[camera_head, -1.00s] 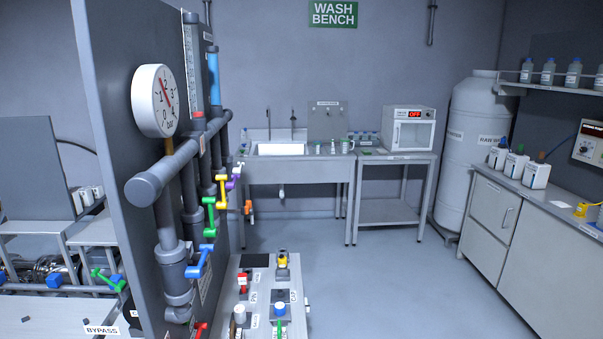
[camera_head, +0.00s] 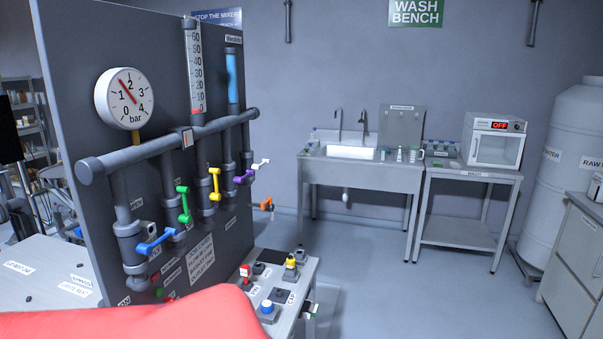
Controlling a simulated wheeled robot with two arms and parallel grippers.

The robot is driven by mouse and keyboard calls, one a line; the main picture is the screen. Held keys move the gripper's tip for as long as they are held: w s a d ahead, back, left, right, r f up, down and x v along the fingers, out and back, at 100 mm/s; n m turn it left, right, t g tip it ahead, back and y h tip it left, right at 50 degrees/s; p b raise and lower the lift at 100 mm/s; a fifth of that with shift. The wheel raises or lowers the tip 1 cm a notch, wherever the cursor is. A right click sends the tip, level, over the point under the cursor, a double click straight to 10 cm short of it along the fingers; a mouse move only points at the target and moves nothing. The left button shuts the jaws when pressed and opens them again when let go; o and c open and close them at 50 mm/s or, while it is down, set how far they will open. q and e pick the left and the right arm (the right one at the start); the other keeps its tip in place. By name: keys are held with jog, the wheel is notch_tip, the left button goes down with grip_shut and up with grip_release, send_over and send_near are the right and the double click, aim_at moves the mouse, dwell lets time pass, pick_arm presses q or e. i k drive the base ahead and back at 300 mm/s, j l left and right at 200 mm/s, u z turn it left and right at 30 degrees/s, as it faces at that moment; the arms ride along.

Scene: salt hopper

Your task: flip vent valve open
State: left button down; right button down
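A dark pipe manifold (camera_head: 170,143) on a grey panel carries several coloured valve handles. They are blue (camera_head: 156,240), green (camera_head: 184,205), yellow (camera_head: 215,184), purple (camera_head: 243,177) and white (camera_head: 261,163). A small red handle (camera_head: 169,295) shows low at the panel, partly hidden. An orange handle (camera_head: 266,204) sits beyond the panel's right edge. The small labels are too blurred to tell which one is the vent valve. Neither gripper is in view. A large smooth red surface covers the bottom left.
A round gauge (camera_head: 126,98) is on the panel. A low control stand (camera_head: 293,287) with red, yellow and blue controls stands in front of it. A wash bench (camera_head: 368,175) and a side table (camera_head: 466,222) line the back wall. The floor right of the stand is clear.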

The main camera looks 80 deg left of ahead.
aim_at(254, 167)
jog(key=i+u, duration=0.35)
jog(key=u, duration=0.15)
jog(key=i+l+u, duration=0.1)
jog(key=i+u, duration=0.35)
jog(key=i+j+u, duration=0.2)
jog(key=i+u, duration=0.25)
jog(key=i+j+u, duration=0.1)
jog(key=i+u, duration=0.6)
jog(key=u, duration=0.15)
jog(key=i+u, duration=0.3)
jog(key=i, duration=0.35)
jog(key=i+l+u, duration=0.15)
jog(key=i+u, duration=0.2)
jog(key=i, duration=0.35)
jog(key=i+j, duration=0.1)
jog(key=j, duration=0.25)
jog(key=i+j, duration=0.1)
jog(key=j, duration=0.25)
